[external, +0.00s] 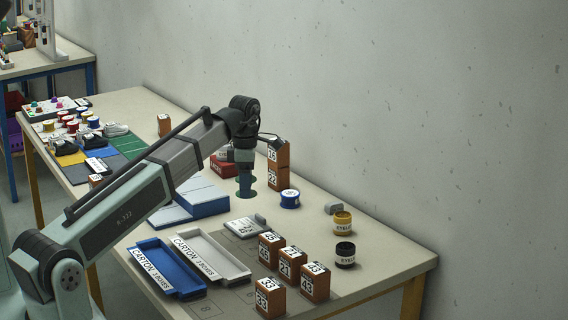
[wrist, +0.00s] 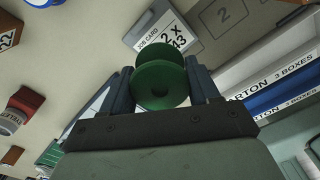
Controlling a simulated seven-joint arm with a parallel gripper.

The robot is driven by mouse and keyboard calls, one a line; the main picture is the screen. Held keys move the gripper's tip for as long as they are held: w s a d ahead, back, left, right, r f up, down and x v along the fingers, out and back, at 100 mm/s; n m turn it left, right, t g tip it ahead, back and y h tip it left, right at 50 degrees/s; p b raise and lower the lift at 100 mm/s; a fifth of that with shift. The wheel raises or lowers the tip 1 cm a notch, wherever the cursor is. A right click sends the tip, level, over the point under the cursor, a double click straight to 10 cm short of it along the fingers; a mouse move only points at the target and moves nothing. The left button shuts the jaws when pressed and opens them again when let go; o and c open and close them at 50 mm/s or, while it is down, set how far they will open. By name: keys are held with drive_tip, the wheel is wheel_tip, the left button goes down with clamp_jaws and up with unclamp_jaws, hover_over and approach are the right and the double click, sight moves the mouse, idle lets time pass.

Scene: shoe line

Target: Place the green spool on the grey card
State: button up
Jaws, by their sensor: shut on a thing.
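The green spool (wrist: 160,84) is between the two fingers of my gripper (wrist: 162,90) in the wrist view. In the external view my gripper (external: 244,165) points down with the spool (external: 246,183) held upright above the table. A grey-edged card printed "JOB CARD" (external: 246,227) lies flat on the table, nearer the camera than the spool. It also shows in the wrist view (wrist: 157,27), beyond the spool and apart from it.
White (external: 213,257) and blue (external: 166,268) carton trays lie near the card. Several numbered orange boxes (external: 292,260) stand to its right. Coloured mats (external: 108,147) lie at the far left.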

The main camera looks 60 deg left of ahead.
sight(247, 225)
drive_tip(key=shift+f, duration=4.45)
drive_tip(key=o, duration=1.1)
drive_tip(key=shift+f, duration=0.1)
drive_tip(key=shift+c, duration=0.2)
wheel_tip(247, 225, up, 12)
drive_tip(key=shift+r, duration=0.15)
